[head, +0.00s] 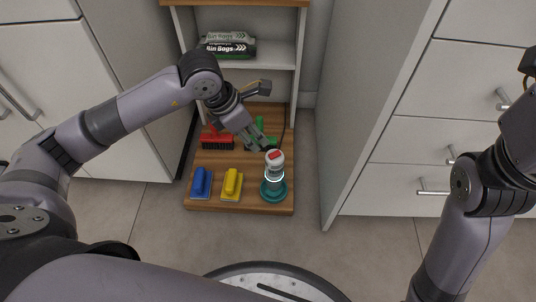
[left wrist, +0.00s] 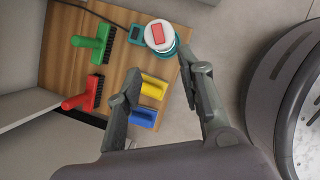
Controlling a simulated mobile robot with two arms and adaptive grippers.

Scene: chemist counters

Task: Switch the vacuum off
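The vacuum (head: 273,182) stands upright on the wooden bottom board, with a teal base and a whitish top. A red switch (head: 274,155) sits on its top. In the left wrist view, the vacuum (left wrist: 172,50) is at the top, with the red switch (left wrist: 157,33) facing the camera. My left gripper (head: 262,143) is above and just behind the vacuum's top. In the left wrist view, my left gripper (left wrist: 158,64) has its fingers apart with nothing between them, and the switch lies beyond the tips. I cannot tell whether a finger touches the vacuum. My right gripper is outside the frames.
Blue (head: 201,182) and yellow (head: 231,183) brushes lie left of the vacuum on the wooden board (head: 215,208). Red (head: 217,138) and green (left wrist: 103,40) brushes lie behind. Bin bags (head: 229,45) sit on the shelf above. Cabinets flank both sides.

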